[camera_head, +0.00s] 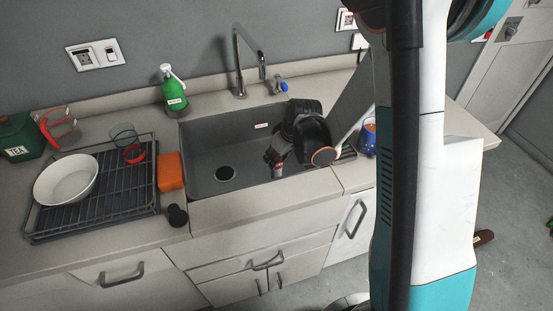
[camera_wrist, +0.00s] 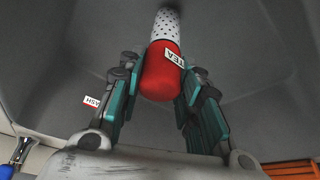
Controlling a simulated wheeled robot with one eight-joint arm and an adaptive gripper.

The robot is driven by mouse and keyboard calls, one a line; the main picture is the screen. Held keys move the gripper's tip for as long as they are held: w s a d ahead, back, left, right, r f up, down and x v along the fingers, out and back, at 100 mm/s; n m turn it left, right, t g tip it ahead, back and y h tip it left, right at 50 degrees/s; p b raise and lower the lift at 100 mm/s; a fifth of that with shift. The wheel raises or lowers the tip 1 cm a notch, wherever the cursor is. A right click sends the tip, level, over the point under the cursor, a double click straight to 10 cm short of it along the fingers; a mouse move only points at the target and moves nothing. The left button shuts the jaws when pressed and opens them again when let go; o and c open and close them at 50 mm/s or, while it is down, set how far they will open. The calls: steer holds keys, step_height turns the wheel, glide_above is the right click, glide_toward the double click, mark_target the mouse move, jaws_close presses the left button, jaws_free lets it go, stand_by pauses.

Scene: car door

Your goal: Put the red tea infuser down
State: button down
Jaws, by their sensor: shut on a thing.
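The red tea infuser (camera_wrist: 161,75) has a red body with a white TEA label and a white dotted end pointing away in the wrist view. My gripper (camera_wrist: 158,68) has its teal-padded fingers on both sides of the red body and is shut on it. In the head view my gripper (camera_head: 275,156) reaches down inside the grey sink (camera_head: 205,150). A small red and pale part of the infuser (camera_head: 278,169) shows below the fingers. Whether the infuser touches the sink floor I cannot tell.
The sink drain (camera_head: 225,173) lies left of my gripper, and the faucet (camera_head: 239,65) stands behind. An orange sponge-like block (camera_head: 170,172), a dark drying rack (camera_head: 105,205) with a white bowl (camera_head: 66,180), and a green bottle (camera_head: 173,92) stand outside the sink.

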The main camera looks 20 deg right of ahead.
steer(key=c, duration=1.2)
jaws_free()
steer(key=shift+f, duration=0.2)
steer(key=shift+o, duration=0.2)
steer(key=s+r+m+p, duration=0.1)
steer(key=s+r, duration=0.3)
steer(key=r, duration=0.3)
steer(key=s+r+m+t+h+p, duration=0.15)
steer(key=s+r, duration=0.25)
steer(key=r, duration=0.4)
steer(key=s+r+y+p, duration=0.1)
steer(key=s+r+p, duration=0.1)
steer(key=s+r, duration=0.35)
steer(key=s+r+m+t+h, duration=0.1)
steer(key=s+r+m, duration=0.2)
steer(key=s+r, duration=0.3)
steer(key=shift+s+r, duration=0.35)
steer(key=shift+s, duration=1.45)
steer(key=shift+t+h, duration=0.25)
